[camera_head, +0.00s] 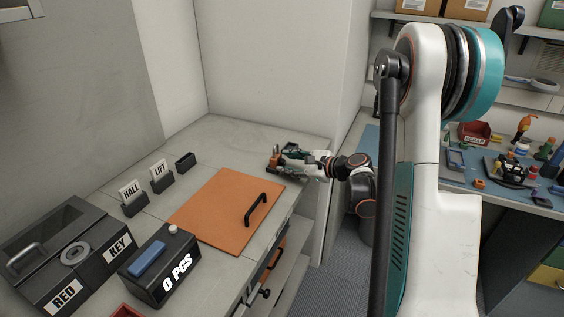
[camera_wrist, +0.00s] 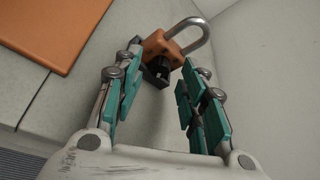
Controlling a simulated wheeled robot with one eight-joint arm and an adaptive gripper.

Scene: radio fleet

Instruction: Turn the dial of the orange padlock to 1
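The orange padlock (camera_wrist: 157,45) has a silver shackle (camera_wrist: 192,38) and a black round dial (camera_wrist: 158,67) that faces my gripper. My gripper (camera_wrist: 163,75) has its teal-padded fingers spread, with nothing between the pads. The padlock is just beyond the fingertips; I cannot tell whether a fingertip touches it. In the head view the padlock (camera_head: 276,153) is small, at the back of the worktop, with my gripper (camera_head: 281,162) right at it. The numbers on the dial cannot be read.
An orange panel with a black handle (camera_head: 228,211) lies on the worktop (camera_head: 232,133) in front of the padlock.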

